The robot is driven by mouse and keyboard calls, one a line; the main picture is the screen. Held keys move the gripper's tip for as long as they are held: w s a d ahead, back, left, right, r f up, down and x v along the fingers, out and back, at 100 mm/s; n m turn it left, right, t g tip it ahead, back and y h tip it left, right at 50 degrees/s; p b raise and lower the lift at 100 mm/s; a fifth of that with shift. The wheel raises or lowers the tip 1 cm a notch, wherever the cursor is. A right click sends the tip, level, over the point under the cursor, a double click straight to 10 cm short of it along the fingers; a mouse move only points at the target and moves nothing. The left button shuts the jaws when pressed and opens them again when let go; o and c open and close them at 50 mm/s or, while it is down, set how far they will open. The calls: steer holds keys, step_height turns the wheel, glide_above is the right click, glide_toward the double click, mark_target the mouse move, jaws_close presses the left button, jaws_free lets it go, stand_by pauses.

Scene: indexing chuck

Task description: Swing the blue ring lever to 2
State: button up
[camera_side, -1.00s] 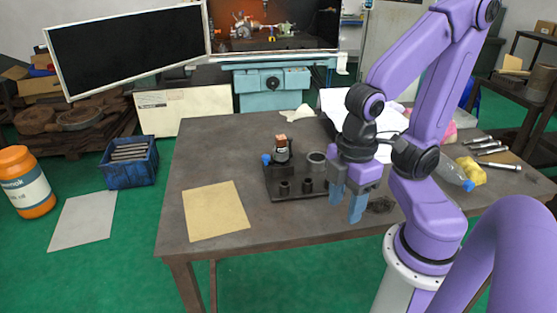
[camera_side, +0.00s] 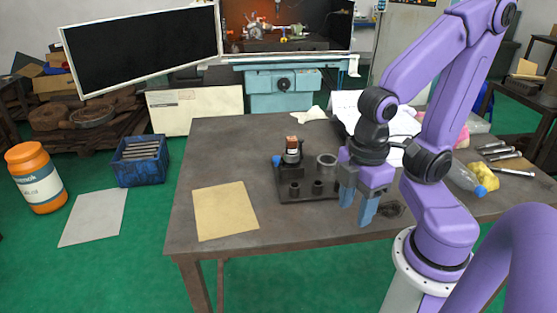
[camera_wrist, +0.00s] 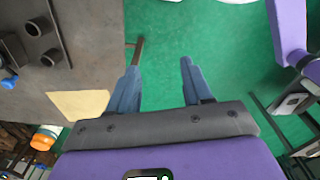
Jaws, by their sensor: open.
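The chuck (camera_side: 291,152) is a dark upright cylinder with a reddish-brown block on top, on a dark base plate (camera_side: 318,195). A blue knob (camera_side: 276,161), likely the end of the blue ring lever, sticks out at the chuck's left. The number marks are too small to read. My gripper (camera_side: 357,203) is open and empty, to the right of the base plate and apart from the lever. In the wrist view my blue fingers (camera_wrist: 160,88) are spread with nothing between them. Part of the fixture (camera_wrist: 38,42) shows at upper left, with a bit of blue (camera_wrist: 10,80) near the edge.
A short grey cylinder (camera_side: 327,166) and small dark posts (camera_side: 318,187) stand on the base plate near the chuck. A tan sheet (camera_side: 225,210) lies on the table at left. Papers, a bottle (camera_side: 466,178) and metal rods (camera_side: 497,150) lie at right.

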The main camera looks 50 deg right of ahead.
steer(key=shift+c, duration=1)
steer(key=w+a+r+m, duration=0.1)
steer(key=w+r+m, duration=0.3)
steer(key=w+m, duration=0.45)
step_height(320, 180, up, 5)
steer(key=m, duration=1.3)
glide_above(276, 157)
step_height(276, 157, down, 16)
steer(key=shift+s+r, duration=0.1)
